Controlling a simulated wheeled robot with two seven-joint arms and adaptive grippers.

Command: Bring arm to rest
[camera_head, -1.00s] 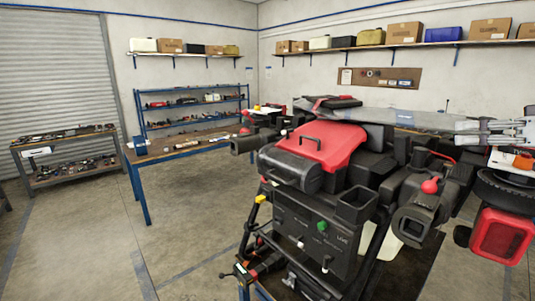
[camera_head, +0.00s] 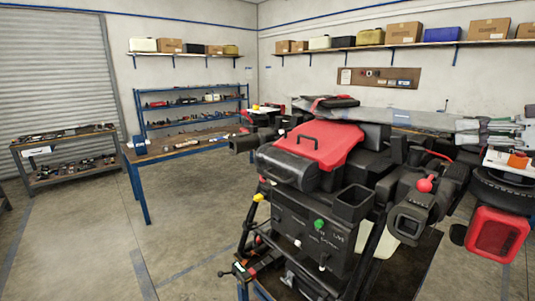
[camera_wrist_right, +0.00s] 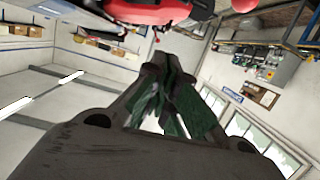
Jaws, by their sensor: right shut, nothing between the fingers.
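My right gripper (camera_head: 470,132) is at the right edge of the head view, beside the upper right part of the spray drone. It is shut and empty. In the right wrist view its dark fingers with green pads (camera_wrist_right: 168,72) come together in the middle of the picture. The black drone with its red lid (camera_head: 318,142) fills the middle and right of the head view, on a stand. Part of its red body (camera_wrist_right: 150,10) shows at the top of the wrist view. My left gripper is not in view.
A red lamp-like unit (camera_head: 495,235) and a black wheel-like part stand at the right, below my gripper. A blue-framed workbench (camera_head: 175,148) and a low shelf (camera_head: 70,157) are at the left. The floor (camera_head: 90,230) at the front left is clear.

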